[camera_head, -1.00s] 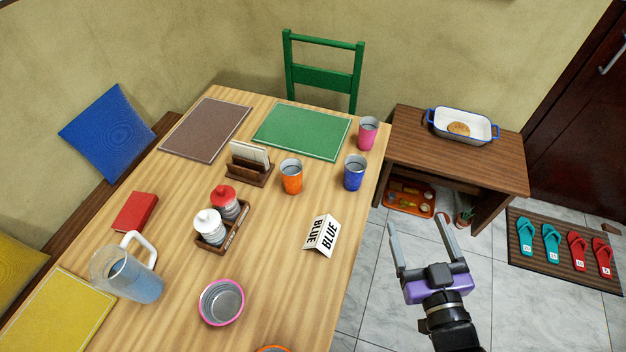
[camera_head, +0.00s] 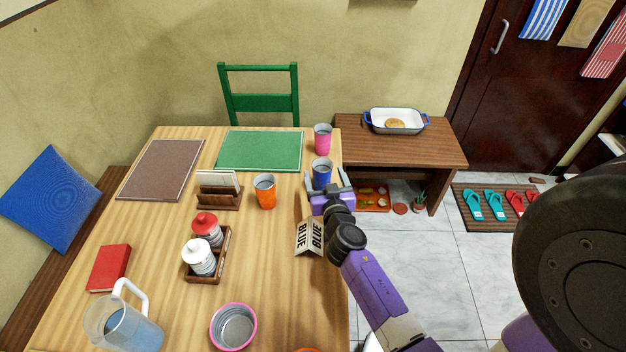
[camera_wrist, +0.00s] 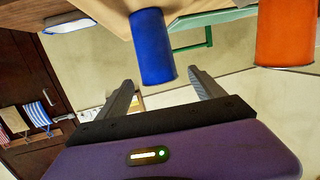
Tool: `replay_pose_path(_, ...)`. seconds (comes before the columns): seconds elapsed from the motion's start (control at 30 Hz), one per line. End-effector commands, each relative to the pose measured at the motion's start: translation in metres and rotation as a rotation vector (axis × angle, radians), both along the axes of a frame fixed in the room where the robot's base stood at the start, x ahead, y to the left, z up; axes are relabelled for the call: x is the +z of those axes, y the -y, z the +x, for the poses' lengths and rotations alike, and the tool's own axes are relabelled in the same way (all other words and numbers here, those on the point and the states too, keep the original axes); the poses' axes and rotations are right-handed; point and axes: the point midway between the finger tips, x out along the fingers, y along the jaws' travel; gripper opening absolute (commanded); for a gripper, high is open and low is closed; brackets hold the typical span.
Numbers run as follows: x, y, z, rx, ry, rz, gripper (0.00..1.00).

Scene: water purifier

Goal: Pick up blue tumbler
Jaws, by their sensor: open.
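The blue tumbler (camera_head: 322,173) stands upright near the right edge of the wooden table (camera_head: 270,270), in front of the pink tumbler (camera_head: 322,138). My gripper (camera_head: 327,188) is open, just on the near side of the blue tumbler, and its fingers overlap the tumbler's lower part in the head view. In the wrist view, the blue tumbler (camera_wrist: 152,47) appears ahead of and between the two open fingers (camera_wrist: 160,85). I cannot tell whether a finger touches it.
The orange tumbler (camera_head: 264,190) stands to the left of my gripper. A folded "BLUE" sign (camera_head: 309,235) is beside my arm. A napkin holder (camera_head: 218,196), condiment rack (camera_head: 206,262), pitcher (camera_head: 125,330) and pink-rimmed bowl (camera_head: 233,327) stand farther left and nearer.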

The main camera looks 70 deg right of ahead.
Motion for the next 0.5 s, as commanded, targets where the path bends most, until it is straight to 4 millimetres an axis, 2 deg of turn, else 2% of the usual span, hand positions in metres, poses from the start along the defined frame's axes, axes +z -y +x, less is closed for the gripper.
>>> replay_pose_path(0.37, -0.004, 0.029, 0.019, -0.001, 0.010, 0.004, 0.78)
replay_pose_path(0.5, -0.009, 0.046, 0.028, -0.002, 0.008, 0.004, 0.78)
